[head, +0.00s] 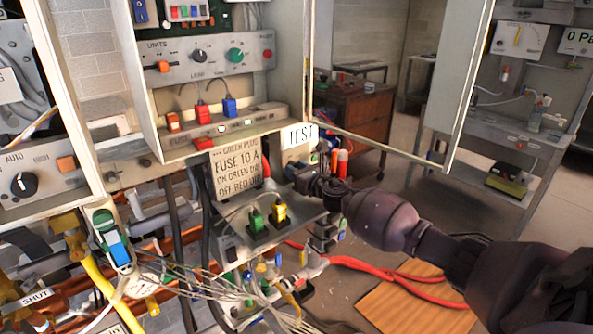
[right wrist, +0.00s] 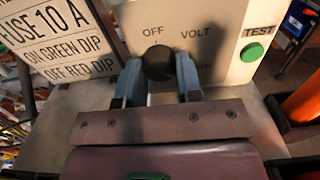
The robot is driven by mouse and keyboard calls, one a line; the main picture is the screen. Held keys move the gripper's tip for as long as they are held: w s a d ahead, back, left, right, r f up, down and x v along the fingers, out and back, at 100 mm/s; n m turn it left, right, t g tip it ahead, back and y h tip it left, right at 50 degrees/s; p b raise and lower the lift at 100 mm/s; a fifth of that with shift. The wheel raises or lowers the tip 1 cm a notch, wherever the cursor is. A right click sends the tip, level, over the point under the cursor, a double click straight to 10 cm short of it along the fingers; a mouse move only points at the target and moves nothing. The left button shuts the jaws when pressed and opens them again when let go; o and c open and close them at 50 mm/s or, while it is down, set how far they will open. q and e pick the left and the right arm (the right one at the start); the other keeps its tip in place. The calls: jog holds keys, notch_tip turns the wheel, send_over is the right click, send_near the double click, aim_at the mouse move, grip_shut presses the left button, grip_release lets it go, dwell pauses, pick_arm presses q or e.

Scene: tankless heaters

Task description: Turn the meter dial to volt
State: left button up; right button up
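The meter dial (right wrist: 158,62) is a round black knob on a pale panel (right wrist: 222,22) in the right wrist view. "OFF" is printed above it to the left and "VOLT" above it to the right; a lower word is mostly hidden by a finger. My right gripper (right wrist: 160,72) has one blue-grey finger on each side of the knob, close against it, and looks shut on it. The dial's pointer mark cannot be made out. In the head view my right gripper (head: 297,172) is at the panel below the "TEST" sign, hiding the dial. My left gripper is not in view.
A green button (right wrist: 252,52) under "TEST" is right of the dial. Green and yellow plugs (head: 279,212) and loose wires lie below. An open cabinet door (head: 380,153) hangs above my right arm.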

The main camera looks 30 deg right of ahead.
jog(key=c, duration=0.3)
jog(key=shift+n, duration=1.1)
jog(key=n, duration=0.2)
jog(key=shift+d+n, duration=0.1)
jog(key=shift+n, duration=0.2)
jog(key=n+p, duration=0.1)
jog(key=n, duration=0.3)
jog(key=shift+r, duration=0.15)
jog(key=shift+n+p, duration=0.55)
jog(key=shift+n, duration=1.15)
